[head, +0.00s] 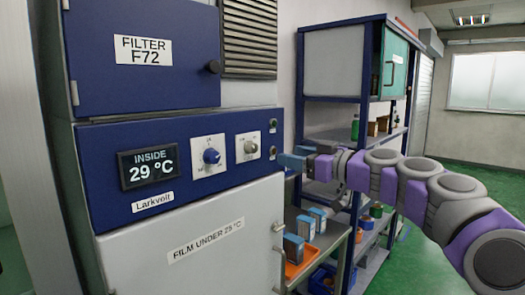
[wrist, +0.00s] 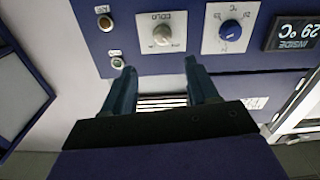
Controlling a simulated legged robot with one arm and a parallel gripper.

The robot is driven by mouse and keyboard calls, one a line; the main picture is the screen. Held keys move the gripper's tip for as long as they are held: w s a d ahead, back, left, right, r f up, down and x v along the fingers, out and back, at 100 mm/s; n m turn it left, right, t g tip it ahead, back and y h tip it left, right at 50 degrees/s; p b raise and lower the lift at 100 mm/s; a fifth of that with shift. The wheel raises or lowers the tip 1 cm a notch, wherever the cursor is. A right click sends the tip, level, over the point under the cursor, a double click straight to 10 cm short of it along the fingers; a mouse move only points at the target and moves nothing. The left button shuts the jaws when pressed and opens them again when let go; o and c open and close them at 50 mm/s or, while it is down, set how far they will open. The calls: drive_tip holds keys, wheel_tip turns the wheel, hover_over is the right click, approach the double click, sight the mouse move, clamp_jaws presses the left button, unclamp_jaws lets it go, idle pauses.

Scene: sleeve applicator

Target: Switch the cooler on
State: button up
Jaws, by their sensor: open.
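The cooler (head: 130,200) is a dark blue and white cabinet on the left. Its display (head: 150,168) reads "INSIDE 29 °C". Its panel carries a blue knob (head: 211,156) and a pale knob (head: 249,146), with two small round buttons (head: 273,152) at the right edge. The wrist view sees the panel upside down, with the blue knob (wrist: 230,32), the pale knob (wrist: 162,34) marked "COLD", and the buttons, one brownish (wrist: 105,22) and one pale (wrist: 117,63). My gripper (head: 290,162) is open and empty in front of the panel's right end; its fingers (wrist: 159,68) point at the panel.
A white door (head: 200,262) labelled "FILM UNDER 25 °C" is below the panel. A blue-framed shelf (head: 345,60) stands behind my arm. A side table (head: 335,250) with blue boxes and an orange tray is right of the cooler. Green floor (head: 415,270) is open at right.

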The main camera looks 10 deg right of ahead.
sight(255, 148)
drive_tip(key=x, duration=1.1)
drive_tip(key=shift+w+a, duration=0.1)
drive_tip(key=shift+a, duration=0.1)
drive_tip(key=shift+w+a, duration=0.25)
drive_tip(key=shift+w, duration=0.05)
drive_tip(key=shift+c, duration=0.4)
drive_tip(key=c, duration=1)
drive_tip(key=shift+o, duration=0.2)
